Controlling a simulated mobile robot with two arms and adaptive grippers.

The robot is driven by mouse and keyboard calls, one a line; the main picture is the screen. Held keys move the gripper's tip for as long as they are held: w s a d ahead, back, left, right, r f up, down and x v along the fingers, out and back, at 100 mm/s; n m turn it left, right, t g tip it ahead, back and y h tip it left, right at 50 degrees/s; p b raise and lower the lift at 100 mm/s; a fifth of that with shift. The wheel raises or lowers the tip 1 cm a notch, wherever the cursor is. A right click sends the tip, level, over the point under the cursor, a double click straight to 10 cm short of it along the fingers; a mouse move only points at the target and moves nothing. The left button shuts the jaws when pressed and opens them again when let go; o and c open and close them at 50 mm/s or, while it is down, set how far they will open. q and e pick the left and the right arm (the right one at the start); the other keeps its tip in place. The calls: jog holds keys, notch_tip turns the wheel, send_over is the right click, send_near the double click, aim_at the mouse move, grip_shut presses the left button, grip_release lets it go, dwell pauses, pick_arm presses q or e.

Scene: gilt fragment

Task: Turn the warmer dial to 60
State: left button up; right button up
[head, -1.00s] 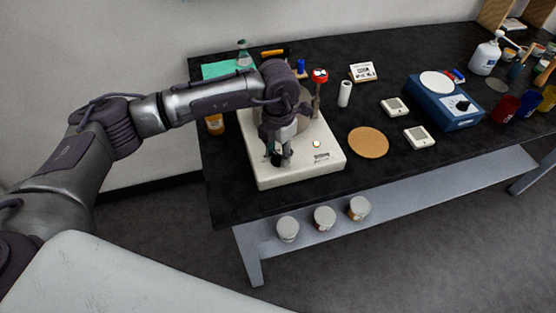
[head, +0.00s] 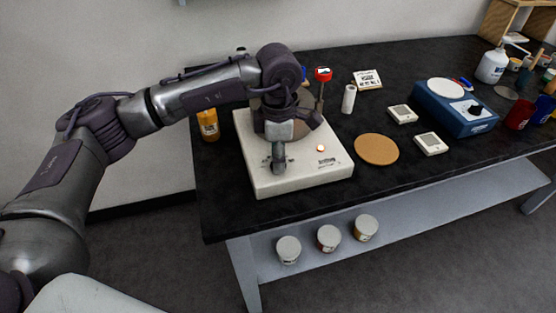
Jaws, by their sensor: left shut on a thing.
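The warmer (head: 310,178) is a white, flat, square unit near the table's front left, with a small lit lamp (head: 320,148) on its top. My left gripper (head: 278,165) points down over the warmer's front left, where the dial sits, and is shut on the dial. The dial itself is covered by the fingers, so its setting cannot be read. My right gripper is not in view.
A cork mat (head: 376,149) lies right of the warmer. A thermometer with a red head (head: 323,74) stands by the pot. An amber bottle (head: 208,123) is at left. A blue device (head: 456,108), small white gauges (head: 431,144) and a white roll (head: 348,99) stand further right.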

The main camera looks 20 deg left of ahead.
pick_arm(q)
jog(key=shift+w+r, duration=0.1)
jog(key=shift+r, duration=0.05)
dwell(0.4)
jog(key=o, duration=1.1)
jog(key=shift+o, duration=0.2)
notch_tip(320, 180, up, 12)
